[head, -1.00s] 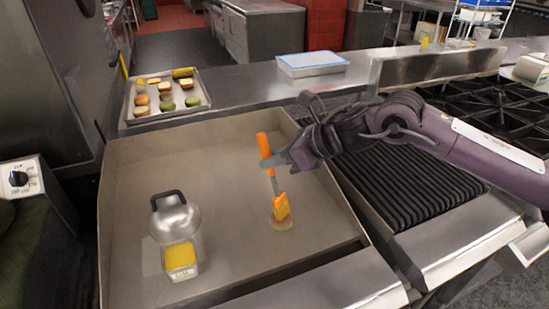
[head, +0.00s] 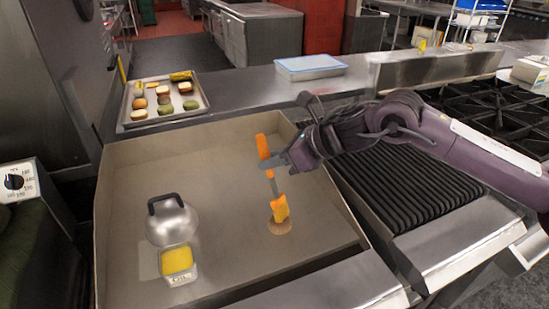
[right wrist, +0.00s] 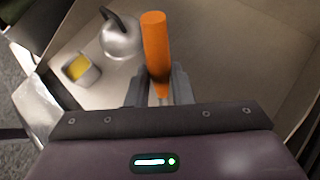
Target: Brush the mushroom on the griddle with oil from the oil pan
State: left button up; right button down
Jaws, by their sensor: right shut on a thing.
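My right gripper (head: 284,163) is shut on the orange-handled brush (head: 263,147), which hangs nearly upright over the griddle (head: 215,200). The orange brush head (head: 280,208) is right at the brown mushroom (head: 280,226) on the griddle and seems to touch its top; it hides part of it. The oil pan (head: 178,266), a small square container with yellow oil, stands at the front left of the griddle. In the right wrist view the brush handle (right wrist: 155,48) rises between the fingers, and the oil pan (right wrist: 80,70) is at the left. My left gripper is not in view.
A steel dome lid (head: 172,222) with a black handle stands just behind the oil pan. A tray (head: 150,118) of food lies beyond the griddle's back wall. A ribbed grill (head: 405,190) is at the right. The griddle between lid and mushroom is clear.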

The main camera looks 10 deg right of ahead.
jog(key=shift+s+a, duration=0.4)
jog(key=shift+s, duration=0.25)
jog(key=shift+w+d+b, duration=0.35)
jog(key=shift+w+d, duration=0.3)
jog(key=shift+w, duration=0.35)
notch_tip(320, 180, up, 8)
jog(key=p, duration=0.4)
jog(key=shift+p, duration=0.35)
